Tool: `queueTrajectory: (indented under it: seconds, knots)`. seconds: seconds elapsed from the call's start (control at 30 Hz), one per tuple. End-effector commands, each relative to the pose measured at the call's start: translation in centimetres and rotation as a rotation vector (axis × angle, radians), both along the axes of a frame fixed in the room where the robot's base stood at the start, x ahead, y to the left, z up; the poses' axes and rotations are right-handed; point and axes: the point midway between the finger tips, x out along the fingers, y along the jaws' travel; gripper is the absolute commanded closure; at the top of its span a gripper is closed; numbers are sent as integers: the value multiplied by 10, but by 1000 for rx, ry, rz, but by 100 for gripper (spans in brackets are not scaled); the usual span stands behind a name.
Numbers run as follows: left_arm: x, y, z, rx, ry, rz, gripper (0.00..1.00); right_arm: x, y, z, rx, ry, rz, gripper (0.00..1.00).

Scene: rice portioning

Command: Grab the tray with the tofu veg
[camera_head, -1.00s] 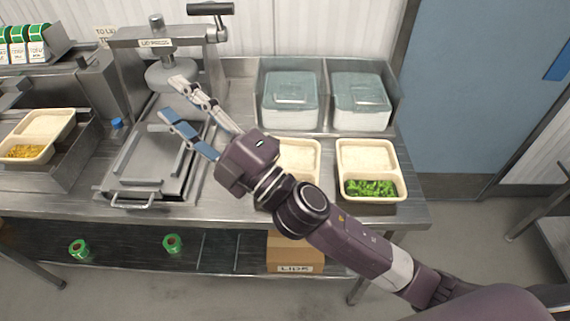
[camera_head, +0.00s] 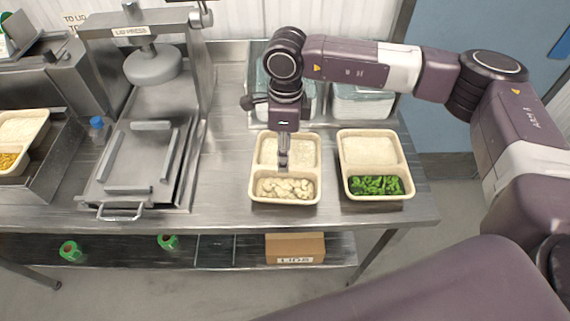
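A two-compartment tray (camera_head: 254,180) sits on the steel table, with white rice at the back and pale beige chunks (camera_head: 285,188), which look like tofu, in front. Beside it on the right is a similar tray (camera_head: 342,165) with rice and chopped green vegetables (camera_head: 375,185). My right gripper (camera_head: 283,163) points down over the middle of the beige-chunk tray, near its divider. Its fingers show edge-on, so their opening and any contact with the tray are unclear. My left gripper is out of view.
A lid press (camera_head: 150,65) with a metal plate stands to the left. Lidded bins (camera_head: 362,103) stand at the back, partly behind my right arm. Another tray (camera_head: 22,130) with yellow food is at the far left. A cardboard lids box (camera_head: 295,248) is on the lower shelf.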

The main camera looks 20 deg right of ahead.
Motion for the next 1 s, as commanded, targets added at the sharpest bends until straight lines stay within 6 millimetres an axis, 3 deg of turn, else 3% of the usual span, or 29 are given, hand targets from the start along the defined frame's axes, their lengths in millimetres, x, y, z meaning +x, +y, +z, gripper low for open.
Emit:
queueTrajectory:
  seconds: [0.1, 0.37, 0.63, 0.93, 1.0]
  knots:
    - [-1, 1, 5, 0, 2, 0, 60, 1, -8, -7, -26, 1, -5, 59]
    - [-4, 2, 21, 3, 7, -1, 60, 0, -7, -32, -22, 1, -4, 59]
    - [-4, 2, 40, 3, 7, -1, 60, 0, -6, -68, -20, 1, -5, 59]
    - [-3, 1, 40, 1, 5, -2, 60, 0, -6, -76, -19, -1, -4, 59]
    - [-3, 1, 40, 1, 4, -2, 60, 0, -6, -76, -19, -1, -4, 66]
